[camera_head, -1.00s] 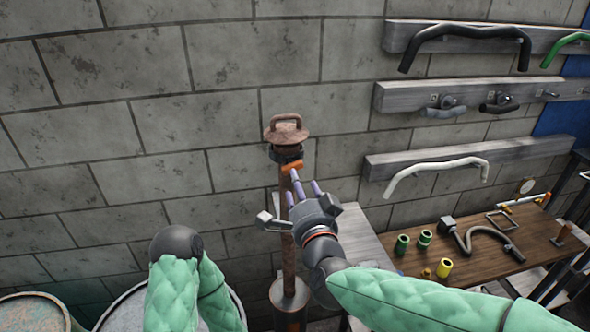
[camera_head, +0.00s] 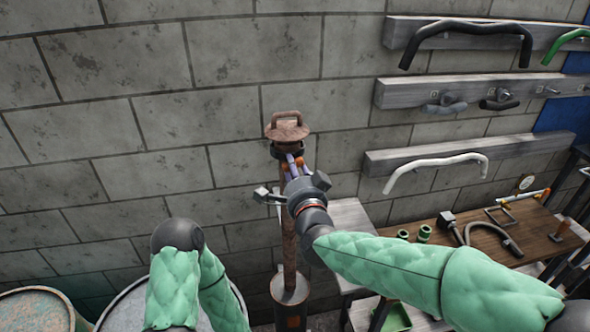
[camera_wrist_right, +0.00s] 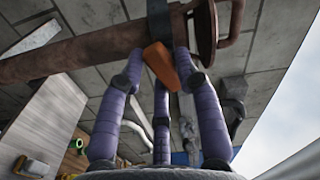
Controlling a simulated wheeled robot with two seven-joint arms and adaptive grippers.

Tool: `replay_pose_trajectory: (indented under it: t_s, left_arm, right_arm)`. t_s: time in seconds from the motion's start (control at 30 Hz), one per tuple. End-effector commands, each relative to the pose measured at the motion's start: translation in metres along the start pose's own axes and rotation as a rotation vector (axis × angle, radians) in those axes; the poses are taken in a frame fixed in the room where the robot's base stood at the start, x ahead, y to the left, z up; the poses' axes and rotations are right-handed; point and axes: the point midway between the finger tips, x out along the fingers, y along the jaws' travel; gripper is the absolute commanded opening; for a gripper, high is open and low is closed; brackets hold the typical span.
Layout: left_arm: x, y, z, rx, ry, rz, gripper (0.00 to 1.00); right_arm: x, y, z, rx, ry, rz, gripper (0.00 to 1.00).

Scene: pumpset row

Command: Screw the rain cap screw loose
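The rusty rain cap (camera_head: 287,131) with its loop handle sits on top of an upright rusty pipe (camera_head: 289,240) against the wall. It also shows at the top of the right wrist view (camera_wrist_right: 206,30). Below it is a dark collar with the orange rain cap screw (camera_wrist_right: 160,66); in the head view the screw (camera_head: 298,161) is partly hidden by my fingers. My right gripper (camera_head: 293,164) is just below the cap, its purple fingers spread around the screw with a gap on the left side in the wrist view. Whether a finger touches the screw is unclear. My left gripper is not seen.
A wooden table (camera_head: 480,240) with hoses and green fittings stands at the right. Wall rails hold a white bent pipe (camera_head: 435,168) and a black one (camera_head: 465,34). A drum (camera_head: 40,312) stands at the lower left. The wall left of the pipe is bare.

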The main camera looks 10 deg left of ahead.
Motion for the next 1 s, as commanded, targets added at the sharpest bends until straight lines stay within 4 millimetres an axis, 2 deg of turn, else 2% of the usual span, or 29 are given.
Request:
replay_pose_trajectory:
  t_s: [0.03, 0.07, 0.47, 0.67, 1.0]
  left_arm:
    - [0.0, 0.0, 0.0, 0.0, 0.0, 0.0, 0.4]
    - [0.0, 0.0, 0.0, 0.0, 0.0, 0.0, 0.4]
    - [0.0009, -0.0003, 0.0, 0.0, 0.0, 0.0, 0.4]
    - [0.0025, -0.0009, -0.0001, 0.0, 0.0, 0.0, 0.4]
    - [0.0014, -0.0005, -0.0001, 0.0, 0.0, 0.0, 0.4]
  right_arm:
    - [-0.0001, 0.0, 0.0, 0.0, 0.0, 0.0, 0.09]
    - [-0.0001, 0.0, 0.0, 0.0, 0.0, 0.0, 0.01]
    - [-0.0002, 0.0001, -0.0002, -0.046, 0.0, 0.0, 0.0]
    - [-0.0003, 0.0012, -0.0002, -0.161, -0.002, 0.002, 0.0]
    - [-0.0003, 0.0005, -0.0023, -0.47, -0.001, 0.002, 0.0]
